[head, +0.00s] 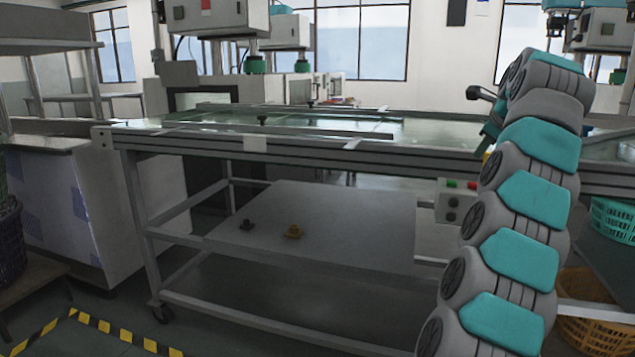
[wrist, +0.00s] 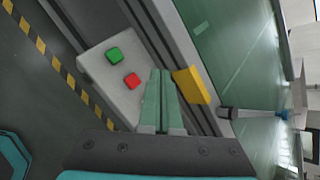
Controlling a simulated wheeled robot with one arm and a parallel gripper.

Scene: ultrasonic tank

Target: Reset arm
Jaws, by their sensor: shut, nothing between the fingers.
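My arm stands folded upright at the right of the head view, in front of the long table. My gripper (wrist: 161,100) shows in the wrist view, with its two green fingers together and nothing between them. In the head view the gripper (head: 490,133) is small and partly hidden beside the arm's upper links. In the wrist view the fingertips appear in front of a grey control box (wrist: 130,80) with a green and a red button. I cannot tell whether they touch it.
The long table (head: 300,146) has a green top and metal frame edge. Its lower shelf (head: 330,225) holds a dark and a yellow small part. A teal basket (head: 612,222) and an orange basket (head: 585,325) stand at the right. Yellow-black floor tape (head: 120,335) lies at the left.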

